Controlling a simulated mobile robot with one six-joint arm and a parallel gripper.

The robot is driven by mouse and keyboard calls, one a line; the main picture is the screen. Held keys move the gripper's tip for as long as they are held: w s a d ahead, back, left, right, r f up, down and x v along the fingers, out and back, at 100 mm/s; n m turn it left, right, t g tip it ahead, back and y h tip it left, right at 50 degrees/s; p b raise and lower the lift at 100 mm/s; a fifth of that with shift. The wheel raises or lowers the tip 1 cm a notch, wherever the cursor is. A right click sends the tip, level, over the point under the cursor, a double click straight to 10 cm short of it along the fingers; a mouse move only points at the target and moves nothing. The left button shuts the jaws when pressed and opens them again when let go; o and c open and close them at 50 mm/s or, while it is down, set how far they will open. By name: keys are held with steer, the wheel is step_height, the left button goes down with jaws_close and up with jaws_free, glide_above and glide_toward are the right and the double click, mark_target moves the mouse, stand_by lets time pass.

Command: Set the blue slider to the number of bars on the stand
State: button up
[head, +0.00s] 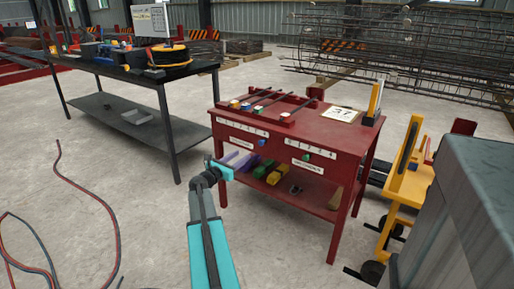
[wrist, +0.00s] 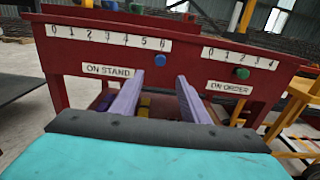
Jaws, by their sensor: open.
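A red table stand (head: 330,140) carries two number scales on its front. The blue slider (wrist: 160,60) sits under the 6 of the left scale, marked ON STAND (wrist: 108,71). It also shows in the head view (head: 262,142). A green slider (wrist: 241,73) sits near the 2 of the right scale, marked ON ORDER. Several dark bars (head: 270,98) lie across the stand top, with yellow, blue and whitish ends; their exact number is hard to tell. My gripper (wrist: 159,80) is open and empty, its purple fingers in front of and just below the blue slider, apart from it.
A dark workbench (head: 120,70) is at left, a yellow cart (head: 408,180) at right. Cables lie on the left floor.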

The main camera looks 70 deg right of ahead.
mark_target(260, 143)
steer(key=shift+d, duration=0.15)
steer(key=shift+b+x, duration=1)
steer(key=shift+x, duration=5.8)
steer(key=shift+c, duration=0.3)
jaws_close()
